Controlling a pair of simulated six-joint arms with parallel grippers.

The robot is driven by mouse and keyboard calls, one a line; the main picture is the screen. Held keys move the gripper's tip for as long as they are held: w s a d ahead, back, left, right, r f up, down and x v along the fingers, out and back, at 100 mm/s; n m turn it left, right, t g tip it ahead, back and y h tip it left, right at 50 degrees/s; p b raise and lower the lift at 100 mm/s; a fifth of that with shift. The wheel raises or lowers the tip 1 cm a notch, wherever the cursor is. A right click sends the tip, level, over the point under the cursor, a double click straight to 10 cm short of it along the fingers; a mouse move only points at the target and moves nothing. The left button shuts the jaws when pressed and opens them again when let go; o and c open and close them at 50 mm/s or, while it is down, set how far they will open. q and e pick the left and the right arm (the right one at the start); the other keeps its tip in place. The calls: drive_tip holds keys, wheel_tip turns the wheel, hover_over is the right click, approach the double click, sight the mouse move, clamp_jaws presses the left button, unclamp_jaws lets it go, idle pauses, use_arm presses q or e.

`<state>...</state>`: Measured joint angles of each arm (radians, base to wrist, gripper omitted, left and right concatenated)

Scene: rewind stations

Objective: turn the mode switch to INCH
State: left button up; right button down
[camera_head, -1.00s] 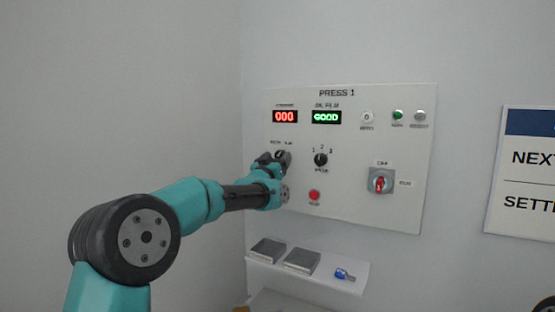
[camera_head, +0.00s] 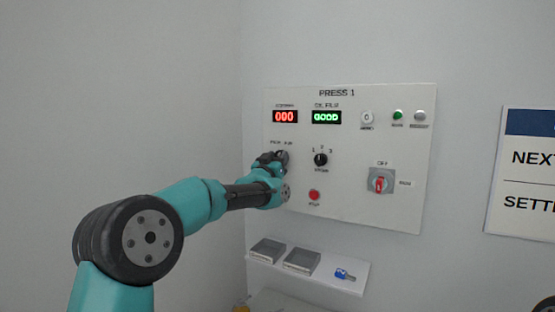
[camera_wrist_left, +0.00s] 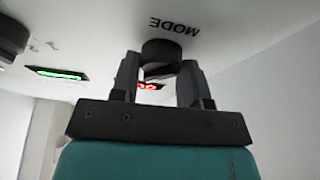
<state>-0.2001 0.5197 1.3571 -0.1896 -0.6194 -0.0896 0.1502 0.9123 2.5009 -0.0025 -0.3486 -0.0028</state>
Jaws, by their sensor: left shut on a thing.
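The mode switch is a round black knob (camera_wrist_left: 160,50) with the word MODE beside it, upside down in the left wrist view. My left gripper (camera_wrist_left: 158,68) has a finger on each side of the knob and is shut on it. In the head view my left gripper (camera_head: 275,160) is against the left part of the white PRESS 1 panel (camera_head: 350,215) and hides most of the switch. The small position labels above it are too blurred to read, and the pointer's direction cannot be told. My right gripper is not in view.
A black three-position selector (camera_head: 320,160) sits close right of the gripper. A red button (camera_head: 314,195) is below it, and a red rotary switch (camera_head: 380,182) is further right.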

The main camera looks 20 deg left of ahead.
use_arm(q)
drive_tip(key=shift+n+y, duration=0.3)
drive_tip(key=shift+n, duration=0.2)
drive_tip(key=n+y, duration=0.2)
drive_tip(key=n, duration=0.3)
drive_tip(key=n+g+y, duration=0.1)
drive_tip(key=n+y, duration=0.1)
drive_tip(key=n, duration=0.3)
drive_tip(key=n+g+y, duration=0.1)
drive_tip(key=n+y, duration=0.1)
drive_tip(key=n, duration=0.3)
drive_tip(key=shift+d+r, duration=0.1)
drive_tip(key=o, duration=0.9)
drive_tip(key=shift+s, duration=0.1)
drive_tip(key=v, duration=1.7)
drive_tip(key=shift+s+d+r, duration=0.15)
drive_tip(key=shift+d, duration=0.05)
